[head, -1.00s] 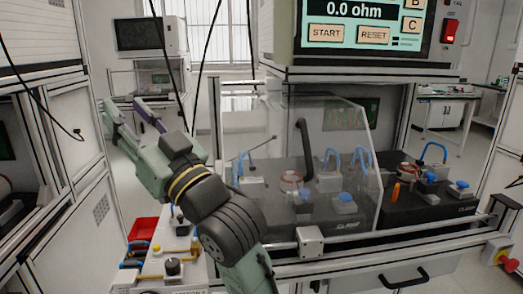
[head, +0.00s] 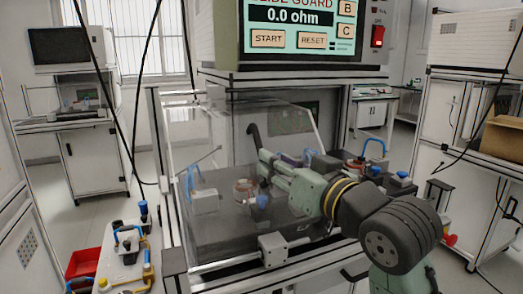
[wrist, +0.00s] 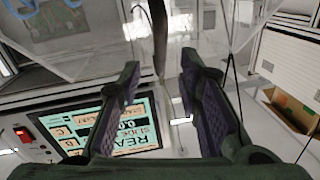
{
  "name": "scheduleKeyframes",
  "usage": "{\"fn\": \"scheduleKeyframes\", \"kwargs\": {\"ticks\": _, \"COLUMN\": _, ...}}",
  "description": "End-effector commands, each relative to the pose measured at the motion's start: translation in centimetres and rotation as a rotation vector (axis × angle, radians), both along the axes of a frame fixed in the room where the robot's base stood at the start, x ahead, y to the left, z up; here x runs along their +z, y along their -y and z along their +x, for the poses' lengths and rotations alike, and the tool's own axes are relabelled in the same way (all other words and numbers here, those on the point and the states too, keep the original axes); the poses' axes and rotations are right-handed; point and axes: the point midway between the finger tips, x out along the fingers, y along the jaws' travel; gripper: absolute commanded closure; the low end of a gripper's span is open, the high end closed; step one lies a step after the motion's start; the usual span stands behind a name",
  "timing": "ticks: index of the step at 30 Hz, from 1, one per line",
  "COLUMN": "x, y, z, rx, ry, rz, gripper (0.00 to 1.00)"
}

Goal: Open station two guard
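The station guard (head: 205,150) is a clear panelled cover standing over the left and middle of the station bench. Its black curved handle (head: 254,143) rises at the front panel. My gripper (head: 266,158) is close to this handle, its fingers partly blurred into the clear panel behind. In the wrist view my gripper (wrist: 160,72) is open, its two dark fingers wide apart. A dark upright bar, seemingly the handle (wrist: 157,35), shows between and beyond the fingertips. I see no contact with it. The station display (head: 300,20) reads 0.0 ohm, with GUARD in its top line.
Blue-handled clamps and a copper stator (head: 243,190) are under the guard. More clamps (head: 375,146) stand uncovered at right. A small parts table (head: 125,262) and red bin (head: 83,263) are at lower left. A cardboard box (head: 503,135) sits on the right bench.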

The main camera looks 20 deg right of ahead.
Motion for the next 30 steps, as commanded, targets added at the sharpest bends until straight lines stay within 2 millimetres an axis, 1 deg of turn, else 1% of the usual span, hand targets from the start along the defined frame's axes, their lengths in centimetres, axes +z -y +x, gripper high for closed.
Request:
{"fn": "scheduleKeyframes", "kwargs": {"ticks": 1, "x": 0.2, "y": -0.3, "z": 1.1, "rx": 0.003, "ry": -0.004, "rz": 0.001, "gripper": 0.68}}
{"fn": "scheduleKeyframes", "kwargs": {"ticks": 6, "x": 0.1, "y": -0.8, "z": 4.1, "rx": 0.001, "ry": -0.002, "rz": 0.000, "gripper": 0.68}}
{"fn": "scheduleKeyframes", "kwargs": {"ticks": 9, "x": 0.1, "y": -1.0, "z": 5.4, "rx": 0.001, "ry": -0.001, "rz": 0.000, "gripper": 0.68}}
{"fn": "scheduleKeyframes", "kwargs": {"ticks": 12, "x": 0.1, "y": -1.2, "z": 6.3, "rx": 0.001, "ry": -0.001, "rz": 0.000, "gripper": 0.68}}
{"fn": "scheduleKeyframes", "kwargs": {"ticks": 16, "x": 0.0, "y": -1.2, "z": 6.7, "rx": -0.001, "ry": 0.000, "rz": -0.001, "gripper": 0.68}}
{"fn": "scheduleKeyframes", "kwargs": {"ticks": 23, "x": 0.0, "y": -1.3, "z": 6.7, "rx": 0.000, "ry": 0.001, "rz": -0.001, "gripper": 0.68}}
{"fn": "scheduleKeyframes", "kwargs": {"ticks": 30, "x": 0.0, "y": -1.3, "z": 6.7, "rx": 0.000, "ry": 0.000, "rz": -0.001, "gripper": 0.84}}
